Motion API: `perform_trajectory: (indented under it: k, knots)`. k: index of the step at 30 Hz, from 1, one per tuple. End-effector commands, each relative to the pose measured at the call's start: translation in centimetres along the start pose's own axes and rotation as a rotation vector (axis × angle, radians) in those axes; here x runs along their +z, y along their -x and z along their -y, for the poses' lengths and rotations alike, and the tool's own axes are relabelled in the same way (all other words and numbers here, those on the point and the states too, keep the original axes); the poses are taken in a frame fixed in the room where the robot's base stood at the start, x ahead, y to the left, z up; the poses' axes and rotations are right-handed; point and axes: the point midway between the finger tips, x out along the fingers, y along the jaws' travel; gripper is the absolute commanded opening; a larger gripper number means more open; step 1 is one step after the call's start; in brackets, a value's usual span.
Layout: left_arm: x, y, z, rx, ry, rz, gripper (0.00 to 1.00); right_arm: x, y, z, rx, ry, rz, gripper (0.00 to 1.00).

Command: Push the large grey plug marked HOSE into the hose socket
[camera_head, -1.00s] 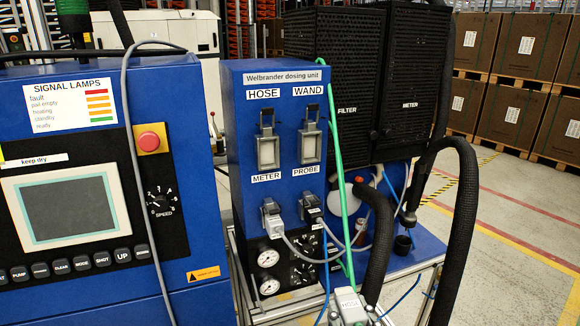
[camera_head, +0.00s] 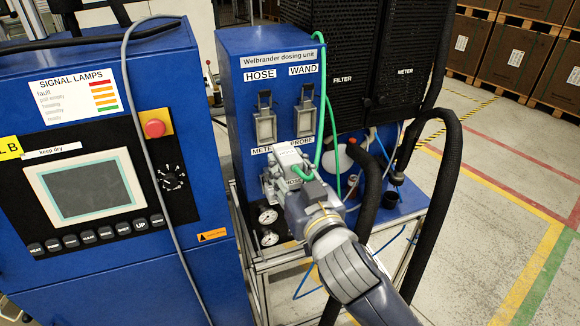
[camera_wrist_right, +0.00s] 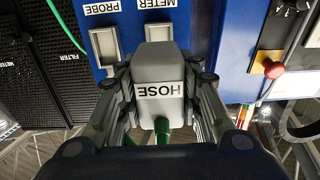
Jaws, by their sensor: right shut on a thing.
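The large grey plug marked HOSE (camera_head: 288,156) is in my right gripper (camera_head: 288,168), in front of the blue dosing unit. The wrist view shows the plug (camera_wrist_right: 160,72) between both fingers, its label upside down, with a green line leaving its near end. The hose socket (camera_head: 265,128) is a grey latched frame under the HOSE label. In the head view the plug appears lower and slightly right of it. In the wrist view the socket (camera_wrist_right: 160,31) shows just beyond the plug, apparently apart; the exact gap is unclear. My left gripper is not in view.
The wand socket (camera_head: 305,122) is right of the hose socket. The METER and PROBE connectors below are largely hidden by my gripper. A blue cabinet (camera_head: 120,262) with a red button (camera_head: 155,128) stands left. A thick black hose (camera_head: 447,190) arches at right.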

Motion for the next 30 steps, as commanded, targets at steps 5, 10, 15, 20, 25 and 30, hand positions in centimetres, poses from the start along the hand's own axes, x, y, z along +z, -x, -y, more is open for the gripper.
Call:
perform_trajectory:
  k: [5,10,15,20,25,30]
  knots:
    - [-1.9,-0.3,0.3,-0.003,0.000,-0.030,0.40,-0.1,-1.4,0.0,0.000,0.000,-0.004,0.04]
    - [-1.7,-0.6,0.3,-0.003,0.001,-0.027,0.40,-0.1,-2.8,0.0,-0.001,0.000,-0.004,0.04]
    - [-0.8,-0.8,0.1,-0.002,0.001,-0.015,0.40,-0.1,-4.1,0.0,-0.001,0.000,-0.004,0.04]
    - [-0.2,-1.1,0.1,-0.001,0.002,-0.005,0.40,-0.1,-5.4,0.0,-0.001,0.000,-0.004,0.04]
    - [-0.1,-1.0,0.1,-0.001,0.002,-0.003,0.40,-0.1,-5.7,0.1,-0.001,-0.002,-0.002,0.04]
    - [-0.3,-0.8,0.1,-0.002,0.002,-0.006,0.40,-0.1,-5.7,0.0,0.002,-0.002,-0.001,0.04]
